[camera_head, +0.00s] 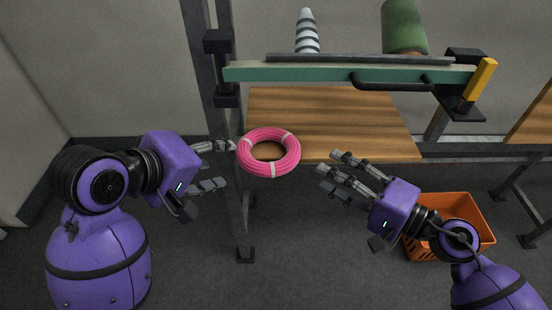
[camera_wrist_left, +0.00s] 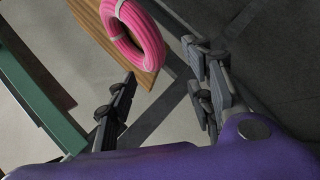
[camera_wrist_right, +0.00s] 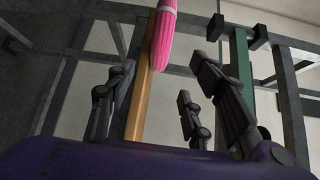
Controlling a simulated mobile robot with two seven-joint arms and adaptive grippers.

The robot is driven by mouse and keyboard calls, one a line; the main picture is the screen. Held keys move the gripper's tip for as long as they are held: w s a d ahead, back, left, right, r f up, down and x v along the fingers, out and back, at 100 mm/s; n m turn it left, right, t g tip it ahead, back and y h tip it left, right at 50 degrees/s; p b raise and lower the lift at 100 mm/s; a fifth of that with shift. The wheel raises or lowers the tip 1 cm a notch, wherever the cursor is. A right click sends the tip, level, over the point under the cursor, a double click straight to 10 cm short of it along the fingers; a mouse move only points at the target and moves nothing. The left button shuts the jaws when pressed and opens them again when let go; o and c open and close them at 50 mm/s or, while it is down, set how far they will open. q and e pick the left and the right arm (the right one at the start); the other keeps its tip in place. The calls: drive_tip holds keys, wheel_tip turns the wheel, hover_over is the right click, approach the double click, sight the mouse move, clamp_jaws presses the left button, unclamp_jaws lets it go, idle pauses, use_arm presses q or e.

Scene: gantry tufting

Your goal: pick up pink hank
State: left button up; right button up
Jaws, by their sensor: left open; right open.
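The pink hank (camera_head: 286,164) is a ring of pink cord with pale bands. It lies at the front left corner of the wooden table (camera_head: 340,108), partly over the edge. In the left wrist view the hank (camera_wrist_left: 143,38) is ahead, beyond the fingers. In the right wrist view the hank (camera_wrist_right: 164,40) shows edge-on at the top. My left gripper (camera_head: 222,166) is open and empty, just left of the hank; whether its upper finger touches the hank I cannot tell. My right gripper (camera_head: 335,172) is open and empty, right of the hank and apart from it.
A green gantry beam (camera_head: 300,73) with a black handle (camera_head: 395,82) and yellow lever (camera_head: 481,79) spans above the table. A grey post (camera_head: 238,200) stands near my left gripper. An orange crate (camera_head: 478,213) is at lower right.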

sight(283, 166)
use_arm(q)
drive_tip(key=shift+d+r, duration=0.1)
drive_tip(key=shift+r, duration=0.2)
use_arm(e)
drive_tip(key=shift+n, duration=0.5)
use_arm(q)
drive_tip(key=shift+f, duration=0.1)
use_arm(e)
drive_tip(key=shift+w+a, duration=0.1)
use_arm(q)
drive_tip(key=shift+x, duration=3.9)
use_arm(e)
drive_tip(key=shift+x, duration=3.85)
use_arm(q)
drive_tip(key=shift+d, duration=0.1)
drive_tip(key=shift+c, duration=0.5)
use_arm(e)
drive_tip(key=shift+c, duration=0.5)
use_arm(q)
drive_tip(key=c, duration=1.1)
use_arm(e)
clamp_jaws()
